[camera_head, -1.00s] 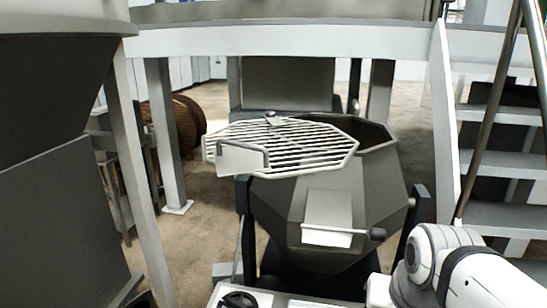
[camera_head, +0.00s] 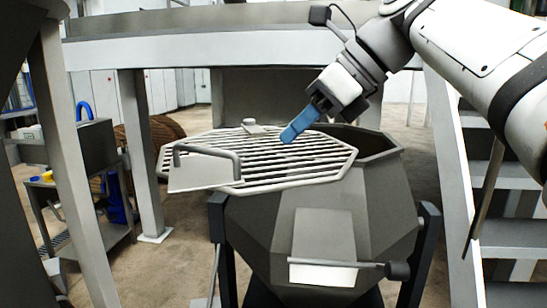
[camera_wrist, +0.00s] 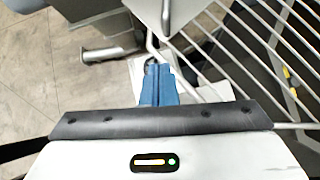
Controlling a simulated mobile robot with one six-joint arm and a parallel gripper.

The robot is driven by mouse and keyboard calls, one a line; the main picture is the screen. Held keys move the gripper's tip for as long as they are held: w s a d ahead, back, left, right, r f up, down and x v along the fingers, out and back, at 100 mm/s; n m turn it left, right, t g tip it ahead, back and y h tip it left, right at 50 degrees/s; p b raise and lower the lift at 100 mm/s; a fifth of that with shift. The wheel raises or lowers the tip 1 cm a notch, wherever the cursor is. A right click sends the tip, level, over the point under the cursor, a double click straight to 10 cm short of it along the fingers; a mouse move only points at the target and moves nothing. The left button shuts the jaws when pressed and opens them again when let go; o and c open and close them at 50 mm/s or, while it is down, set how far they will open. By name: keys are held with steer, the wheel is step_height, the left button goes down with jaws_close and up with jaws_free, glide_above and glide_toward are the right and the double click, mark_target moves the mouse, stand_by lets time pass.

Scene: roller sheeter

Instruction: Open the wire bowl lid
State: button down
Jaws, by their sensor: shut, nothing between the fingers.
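The wire bowl lid (camera_head: 300,172) is a pale grille of parallel bars. It lies across the top of the faceted dark grey bowl (camera_head: 255,225) and overhangs its left side. A solid plate with a bent handle (camera_head: 208,148) is on the lid's left front. The bowl's right rear part is uncovered. My gripper (camera_head: 287,137) has blue fingers, shut and empty, pointing down-left over the lid's rear middle. Whether they touch the bars I cannot tell. In the wrist view my fingers (camera_wrist: 155,68) are together, with the lid's bars (camera_wrist: 270,30) to the right.
A lever with a dark knob (camera_head: 397,270) sticks out at the bowl's front right. A platform beam (camera_head: 220,50) runs behind, with a post (camera_head: 140,150) at the left and stairs (camera_head: 510,175) at the right. A cart (camera_head: 90,205) stands at the far left.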

steer(key=b, duration=0.1)
glide_toward(218, 180)
step_height(218, 180, down, 4)
steer(key=shift+s, duration=0.2)
steer(key=shift+w+a+r, duration=0.1)
steer(key=shift+w+a, duration=0.15)
steer(key=shift+a, duration=0.65)
steer(key=shift+w+a, duration=0.25)
steer(key=shift+a, duration=0.7)
